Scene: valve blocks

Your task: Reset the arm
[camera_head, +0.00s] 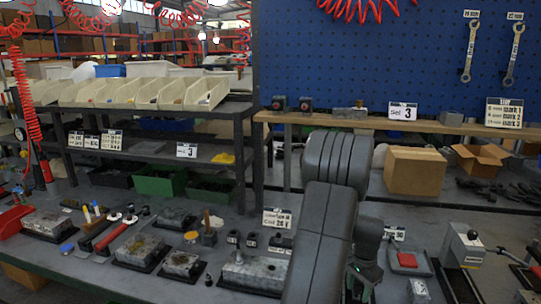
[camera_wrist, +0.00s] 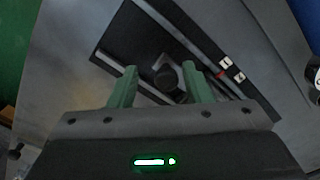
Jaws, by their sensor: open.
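My gripper (camera_wrist: 158,82) shows in the wrist view with its two green fingers apart and nothing between them. Beyond the fingertips lies a dark base plate (camera_wrist: 122,40) with a dark round knob on the grey table, seen from above. In the head view my grey arm rises in front of the bench, right of the middle. My gripper is low behind the arm there, and its fingertips are hidden.
Metal valve blocks (camera_head: 140,249) and tools lie on the bench at left. A red-topped block (camera_head: 407,260) and a clamp device (camera_head: 466,246) stand at right. A cardboard box (camera_head: 415,171) sits behind. Cream bins (camera_head: 147,92) line the shelf.

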